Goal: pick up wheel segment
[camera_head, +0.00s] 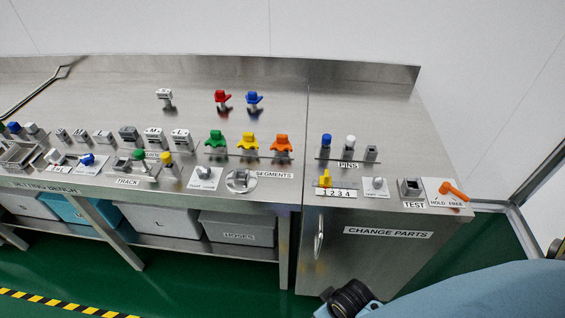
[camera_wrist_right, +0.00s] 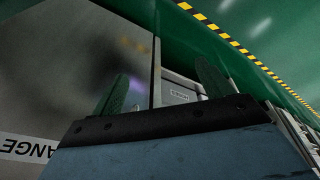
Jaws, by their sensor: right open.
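Green (camera_head: 215,139), yellow (camera_head: 247,142) and orange (camera_head: 281,144) knob-topped pieces stand in a row on the bench, behind a label reading SEGMENTS (camera_head: 274,175). I cannot tell which of them is the wheel segment. My right gripper shows in the right wrist view (camera_wrist_right: 163,82), its two green fingers apart with nothing between them. It is low, in front of the cabinet, away from these pieces. In the head view my right arm (camera_head: 480,292) enters at the lower right; its fingers are not visible there. My left gripper is in neither view.
Red (camera_head: 222,98) and blue (camera_head: 254,100) knobbed pieces stand farther back. Pins (camera_head: 326,143) stand to the right, near a TEST block (camera_head: 411,187) and orange lever (camera_head: 453,190). The CHANGE PARTS cabinet (camera_head: 385,255) is below; bins (camera_head: 236,229) sit on the under-shelf.

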